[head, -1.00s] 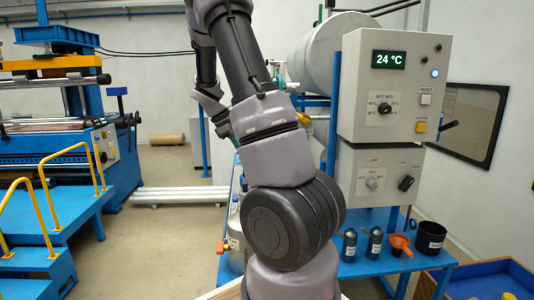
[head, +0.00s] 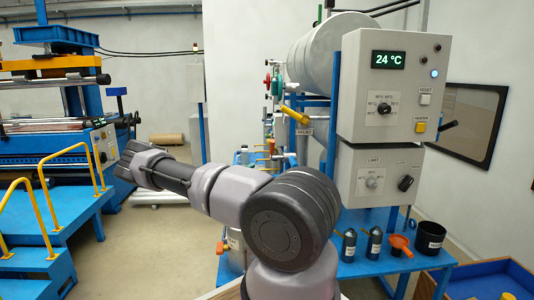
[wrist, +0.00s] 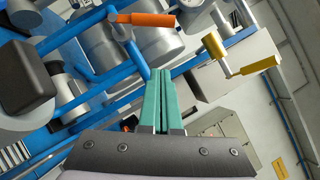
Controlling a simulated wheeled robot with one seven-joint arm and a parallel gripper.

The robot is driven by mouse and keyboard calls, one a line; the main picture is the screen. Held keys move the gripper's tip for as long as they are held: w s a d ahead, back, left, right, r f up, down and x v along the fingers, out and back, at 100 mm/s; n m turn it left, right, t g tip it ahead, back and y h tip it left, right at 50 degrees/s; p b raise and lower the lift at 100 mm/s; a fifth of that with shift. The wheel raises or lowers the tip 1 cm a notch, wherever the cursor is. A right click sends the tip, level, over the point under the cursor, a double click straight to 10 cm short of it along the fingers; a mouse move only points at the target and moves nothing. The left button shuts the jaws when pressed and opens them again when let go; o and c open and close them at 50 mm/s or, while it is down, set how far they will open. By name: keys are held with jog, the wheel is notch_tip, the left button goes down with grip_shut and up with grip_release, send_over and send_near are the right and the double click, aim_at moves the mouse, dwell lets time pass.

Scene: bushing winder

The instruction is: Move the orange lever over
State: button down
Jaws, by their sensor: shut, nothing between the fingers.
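In the wrist view, an orange lever (wrist: 145,19) lies near the top, just above and left of my gripper (wrist: 163,74). It sits on a pale metal stem in front of grey cylinders and blue pipework. My gripper's teal fingers are shut together and empty, and show apart from the lever in the picture. In the head view my gripper is not seen. A small orange handle (head: 222,247) shows low on a metal tank there; I cannot tell whether it is the same lever.
A yellow lever (wrist: 240,60) is right of the fingers; a yellow handle (head: 293,115) also shows left of the control box (head: 392,85). Blue pipes (wrist: 90,30) and a dark rounded block (wrist: 22,82) are to the left. Small bottles (head: 349,245) stand on the blue bench.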

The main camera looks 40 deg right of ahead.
jog(key=w+d+r, duration=0.1)
jog(key=d+r, duration=0.1)
jog(key=d, duration=0.4)
jog(key=w+d+r, duration=0.1)
jog(key=d+r, duration=0.1)
jog(key=d, duration=0.3)
jog(key=shift+w+d+r+n+t, duration=0.3)
jog(key=shift+d+r+n, duration=0.05)
jog(key=shift+r+n, duration=0.05)
jog(key=shift+r, duration=0.1)
